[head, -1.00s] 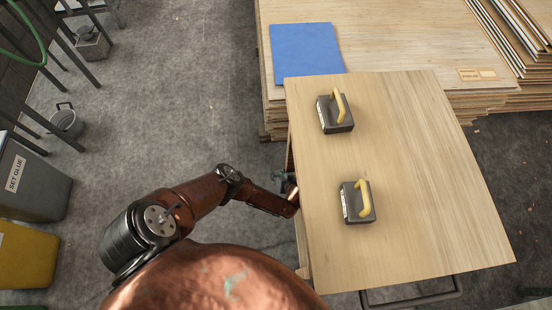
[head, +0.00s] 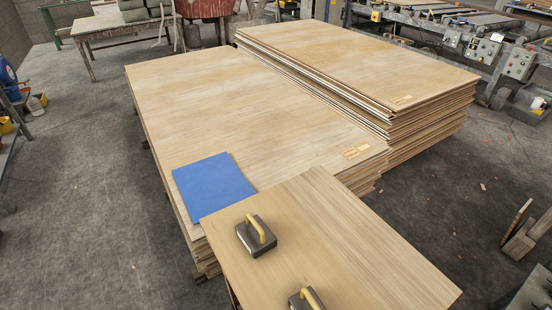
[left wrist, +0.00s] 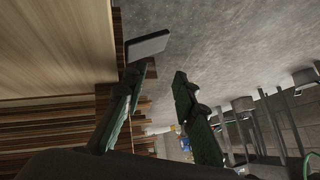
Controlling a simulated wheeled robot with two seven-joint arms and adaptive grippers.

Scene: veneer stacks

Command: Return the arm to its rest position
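My left gripper (left wrist: 157,80) shows only in the left wrist view. Its two dark green fingers stand apart with nothing between them, so it is open and empty. It is close to the edges of stacked wooden sheets (left wrist: 50,125), under or beside a pale board (left wrist: 55,50). A flat grey piece (left wrist: 147,45) shows just past the left finger; I cannot tell what it is. Neither arm is in the head view, and my right gripper shows in no frame.
A pale board (head: 350,235) in front bears two dark weights with yellow handles, one (head: 257,238) whole and one (head: 305,300) cut off. A blue sheet (head: 213,187) lies on the veneer stack (head: 240,100). A second stack (head: 370,60) stands behind. Floor (head: 90,180) at left is clear.

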